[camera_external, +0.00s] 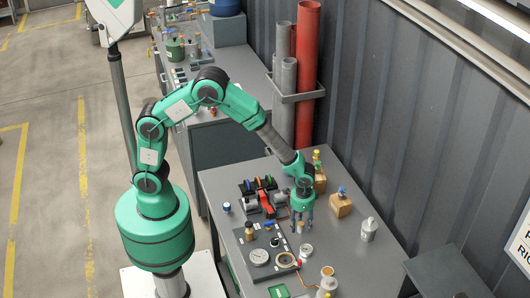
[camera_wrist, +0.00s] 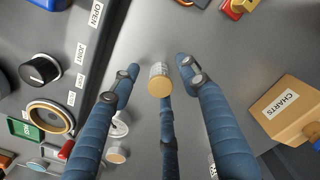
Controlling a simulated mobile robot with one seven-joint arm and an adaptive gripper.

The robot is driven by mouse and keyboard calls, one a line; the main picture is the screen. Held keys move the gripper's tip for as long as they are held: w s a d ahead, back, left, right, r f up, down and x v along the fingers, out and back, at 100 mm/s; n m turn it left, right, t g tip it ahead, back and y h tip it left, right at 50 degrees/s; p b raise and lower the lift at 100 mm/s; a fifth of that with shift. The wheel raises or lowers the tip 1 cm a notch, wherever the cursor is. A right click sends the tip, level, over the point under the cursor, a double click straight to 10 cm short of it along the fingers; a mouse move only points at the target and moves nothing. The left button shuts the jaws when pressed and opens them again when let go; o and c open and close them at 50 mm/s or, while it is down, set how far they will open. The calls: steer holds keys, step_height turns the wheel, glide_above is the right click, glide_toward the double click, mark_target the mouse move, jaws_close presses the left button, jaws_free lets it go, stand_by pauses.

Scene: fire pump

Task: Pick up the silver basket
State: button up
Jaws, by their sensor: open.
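A small silver cylinder with a mesh-like side and a tan end, which looks like the silver basket (camera_wrist: 160,72), stands out between my fingers in the wrist view. My gripper (camera_wrist: 157,88) is open, with its blue fingers spread left, right and below the cylinder. I see a gap on the left and right; whether the lower finger touches it I cannot tell. In the external view my gripper (camera_external: 302,226) points down over the grey workbench (camera_external: 225,188), beside the dark control panel. The basket cannot be made out there.
The dark panel (camera_external: 245,240) carries a gauge (camera_external: 258,257) and a round port (camera_external: 285,260). A box labelled CHARTS (camera_wrist: 292,110) lies right of my fingers. A silver bottle-like item (camera_external: 369,230) stands near the bench's right edge. Red and grey pipes (camera_external: 307,75) stand behind.

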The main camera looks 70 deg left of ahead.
steer(key=shift+f, duration=0.45)
steer(key=c, duration=1)
